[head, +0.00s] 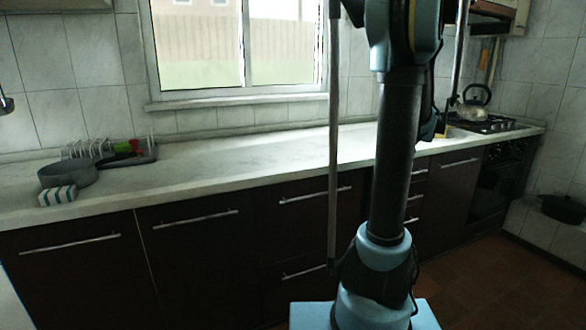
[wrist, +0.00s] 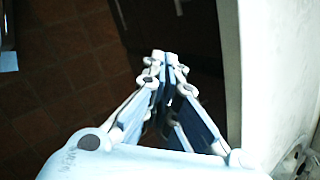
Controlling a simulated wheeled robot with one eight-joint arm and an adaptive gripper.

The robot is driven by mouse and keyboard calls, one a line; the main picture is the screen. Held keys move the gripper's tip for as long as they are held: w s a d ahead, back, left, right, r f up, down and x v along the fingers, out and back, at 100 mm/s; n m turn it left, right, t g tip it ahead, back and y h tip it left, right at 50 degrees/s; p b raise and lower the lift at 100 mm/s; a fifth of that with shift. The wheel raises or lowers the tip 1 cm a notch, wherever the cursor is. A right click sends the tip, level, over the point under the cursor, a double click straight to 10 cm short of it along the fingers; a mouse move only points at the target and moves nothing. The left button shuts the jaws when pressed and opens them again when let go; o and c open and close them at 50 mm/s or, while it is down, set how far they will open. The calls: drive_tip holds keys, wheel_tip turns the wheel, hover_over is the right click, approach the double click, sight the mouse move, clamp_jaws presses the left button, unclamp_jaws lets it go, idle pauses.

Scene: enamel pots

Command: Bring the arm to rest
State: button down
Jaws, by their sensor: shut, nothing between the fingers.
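My gripper (wrist: 166,62) shows in the wrist view with its fingertips together and nothing between them. It points at dark cabinet fronts and the brown tiled floor (wrist: 70,70). My arm stands upright in the right half of the head view, and its upper part runs out of the top of the picture. I cannot make out the gripper in the head view.
A pale counter (head: 240,165) runs along the wall under a window. A grey pan (head: 68,173), a striped sponge (head: 58,196) and a rack (head: 88,148) are at its left. A kettle (head: 474,105) is on the stove (head: 490,125). A dark pot (head: 563,208) is at far right.

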drive_tip(key=s+a+f+n+g+h, duration=0.1)
drive_tip(key=s+a+f+n+g, duration=0.1)
drive_tip(key=s+a+n, duration=0.9)
drive_tip(key=s+a+f+n+h, duration=0.1)
drive_tip(key=s+f+n, duration=0.3)
drive_tip(key=s, duration=0.5)
drive_tip(key=s+a+f+n+h, duration=0.1)
drive_tip(key=s+a+f+n, duration=0.2)
drive_tip(key=s, duration=0.6)
drive_tip(key=shift+s+f+n+g+h, duration=0.15)
drive_tip(key=shift+f+n+g+h, duration=0.25)
drive_tip(key=shift+f, duration=0.35)
